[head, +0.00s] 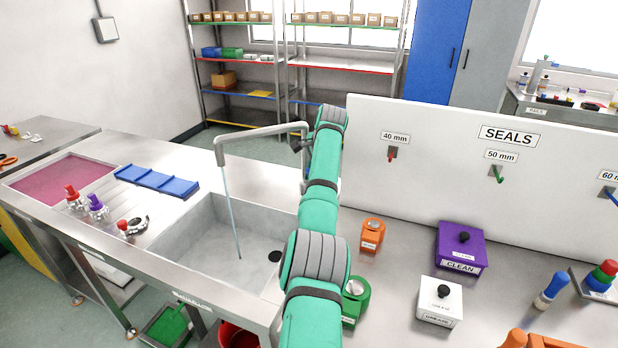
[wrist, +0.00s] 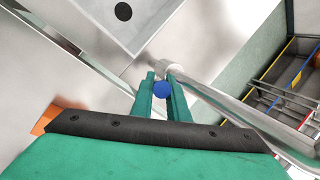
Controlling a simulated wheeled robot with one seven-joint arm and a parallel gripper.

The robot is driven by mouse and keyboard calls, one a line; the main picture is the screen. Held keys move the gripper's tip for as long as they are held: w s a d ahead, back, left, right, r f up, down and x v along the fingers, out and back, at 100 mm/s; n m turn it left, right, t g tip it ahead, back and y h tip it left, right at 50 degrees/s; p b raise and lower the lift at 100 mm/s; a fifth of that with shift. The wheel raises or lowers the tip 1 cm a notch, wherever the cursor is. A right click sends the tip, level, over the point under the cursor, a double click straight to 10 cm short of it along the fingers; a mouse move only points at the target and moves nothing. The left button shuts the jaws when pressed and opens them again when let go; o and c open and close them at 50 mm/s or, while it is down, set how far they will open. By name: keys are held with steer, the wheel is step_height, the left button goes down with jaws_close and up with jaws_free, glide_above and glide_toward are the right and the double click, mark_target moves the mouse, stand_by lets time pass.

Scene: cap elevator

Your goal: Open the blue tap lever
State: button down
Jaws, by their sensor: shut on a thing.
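The tap's grey bent spout (head: 262,131) reaches over the steel sink (head: 205,240) in the head view. A thin bluish stream of water (head: 232,215) runs from its mouth down into the basin. In the wrist view my gripper (wrist: 161,82) is shut on the blue tap lever (wrist: 162,89), whose round blue end shows between the two green fingers. The lever's metal mount sits just beyond the fingertips, beside the tap pipe (wrist: 235,108). In the head view my green arm hides the lever and most of the gripper.
A white SEALS board (head: 450,150) stands right of my arm. An orange container (head: 372,235), a purple CLEAN box (head: 461,246) and a white box (head: 440,300) stand on the counter there. A blue tray (head: 157,181) lies left of the sink.

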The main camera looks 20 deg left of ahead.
steer(key=shift+d, duration=0.1)
steer(key=c, duration=1.8)
jaws_free()
steer(key=shift+w, duration=0.15)
steer(key=shift+d, duration=0.1)
steer(key=shift+s+r, duration=0.25)
steer(key=shift+r, duration=0.1)
steer(key=v, duration=1)
steer(key=shift+d, duration=0.15)
